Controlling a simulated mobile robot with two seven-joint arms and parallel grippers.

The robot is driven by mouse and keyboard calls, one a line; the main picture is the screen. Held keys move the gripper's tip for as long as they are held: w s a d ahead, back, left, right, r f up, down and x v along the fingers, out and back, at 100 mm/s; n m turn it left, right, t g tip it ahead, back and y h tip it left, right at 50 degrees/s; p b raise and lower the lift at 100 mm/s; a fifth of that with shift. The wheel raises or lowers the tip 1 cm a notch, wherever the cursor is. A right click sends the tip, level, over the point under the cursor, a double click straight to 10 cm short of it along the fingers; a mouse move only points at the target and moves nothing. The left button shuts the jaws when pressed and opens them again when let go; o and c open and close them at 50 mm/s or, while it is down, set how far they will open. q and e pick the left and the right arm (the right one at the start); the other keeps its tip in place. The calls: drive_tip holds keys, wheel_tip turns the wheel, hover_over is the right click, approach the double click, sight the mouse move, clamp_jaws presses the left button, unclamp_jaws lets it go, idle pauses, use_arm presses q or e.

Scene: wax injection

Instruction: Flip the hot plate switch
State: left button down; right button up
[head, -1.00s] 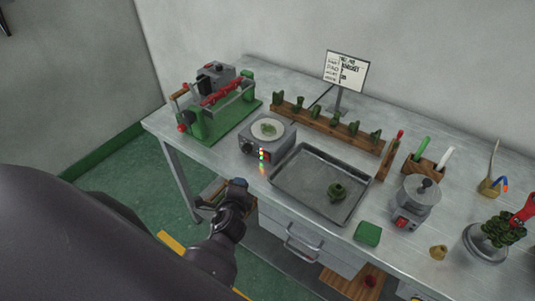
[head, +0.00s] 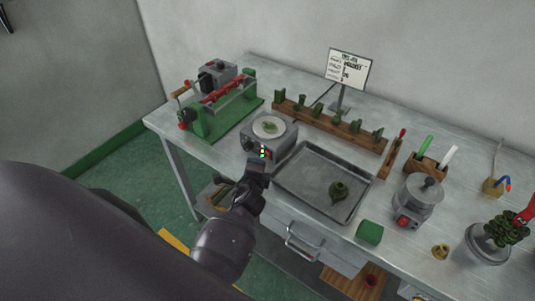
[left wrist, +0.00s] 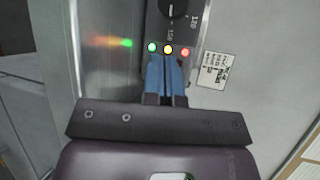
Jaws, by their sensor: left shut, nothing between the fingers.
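The hot plate (head: 284,146) is a grey box with a round pale top plate (head: 268,127) and a small green piece on it, standing near the table's front edge. Its front panel shows in the left wrist view, with a black dial (left wrist: 173,8), green, yellow and red lights (left wrist: 168,49) and a white label (left wrist: 215,70). My left gripper (head: 258,168) is shut and empty in front of this panel. In the left wrist view its blue fingertips (left wrist: 167,58) are just below the lights; contact cannot be told. The switch is not clearly visible, perhaps behind the fingers. My right gripper is out of view.
A metal tray (head: 296,187) with a green piece lies right of the hot plate. A green-based machine (head: 210,122) stands left, and a wooden rack (head: 313,123) behind. A grey pot (head: 418,196) and green block (head: 369,232) are farther right. Drawers (head: 310,244) hang below.

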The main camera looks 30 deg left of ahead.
use_arm(q)
drive_tip(key=shift+w+r, duration=0.1)
drive_tip(key=shift+w, duration=0.6)
drive_tip(key=shift+w, duration=0.2)
idle(1.5)
drive_tip(key=shift+w+d, duration=0.1)
drive_tip(key=shift+w, duration=0.15)
drive_tip(key=shift+w+r, duration=0.1)
drive_tip(key=shift+w, duration=0.15)
idle(0.8)
drive_tip(key=shift+s, duration=0.75)
drive_tip(key=shift+s+a+f+p, duration=0.15)
drive_tip(key=shift+s+f+p, duration=0.05)
drive_tip(key=shift+s, duration=1.05)
drive_tip(key=shift+s+a+f+p, duration=0.1)
drive_tip(key=shift+s+f+p, duration=0.1)
drive_tip(key=shift+s, duration=1)
